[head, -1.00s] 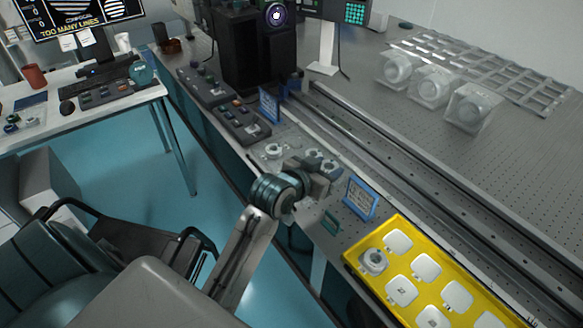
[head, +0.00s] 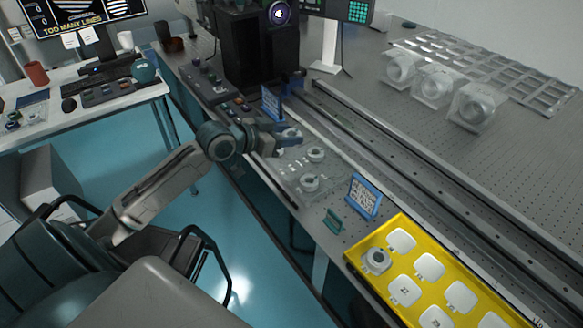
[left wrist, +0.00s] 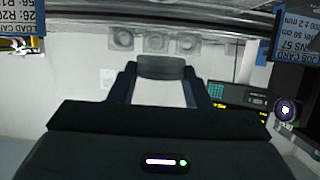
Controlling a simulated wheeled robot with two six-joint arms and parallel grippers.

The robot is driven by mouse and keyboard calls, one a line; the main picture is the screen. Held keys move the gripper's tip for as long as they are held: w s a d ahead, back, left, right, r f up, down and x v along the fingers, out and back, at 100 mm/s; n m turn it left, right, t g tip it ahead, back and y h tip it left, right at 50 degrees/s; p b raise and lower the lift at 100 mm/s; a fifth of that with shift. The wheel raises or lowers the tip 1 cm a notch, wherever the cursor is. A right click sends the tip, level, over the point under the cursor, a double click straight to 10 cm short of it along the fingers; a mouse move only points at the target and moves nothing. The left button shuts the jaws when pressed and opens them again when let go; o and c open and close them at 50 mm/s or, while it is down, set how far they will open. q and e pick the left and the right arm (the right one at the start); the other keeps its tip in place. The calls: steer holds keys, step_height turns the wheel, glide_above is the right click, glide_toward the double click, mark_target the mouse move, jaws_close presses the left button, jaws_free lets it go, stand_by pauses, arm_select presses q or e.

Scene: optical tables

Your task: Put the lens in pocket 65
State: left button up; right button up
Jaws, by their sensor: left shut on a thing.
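My left gripper (head: 287,139) is shut on a lens in a dark round mount (left wrist: 161,67), seen between the two fingers in the left wrist view. In the head view the gripper is over the far end of the clear tray (head: 291,182), and its fingers partly hide the held lens. Two more round lens mounts, a far one (head: 316,153) and a near one (head: 309,182), stand on that tray. My right gripper is not in view.
Blue-framed cards stand before the yellow tray (head: 364,197) and beside the control boxes (head: 271,103). A small green block (head: 333,222) lies near the table edge. A long dark rail (head: 400,150) runs along the table. Clear blocks (head: 434,86) stand beyond it.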

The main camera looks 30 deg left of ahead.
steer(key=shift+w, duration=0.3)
arm_select(q)
steer(key=shift+f, duration=0.3)
glide_above(287, 169)
step_height(287, 169, down, 4)
steer(key=shift+f, duration=0.25)
step_height(287, 169, down, 4)
steer(key=shift+s+r, duration=0.1)
steer(key=shift+r, duration=0.1)
steer(key=shift+f, duration=0.4)
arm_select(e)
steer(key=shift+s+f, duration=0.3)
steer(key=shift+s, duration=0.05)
arm_select(q)
steer(key=shift+f, duration=0.15)
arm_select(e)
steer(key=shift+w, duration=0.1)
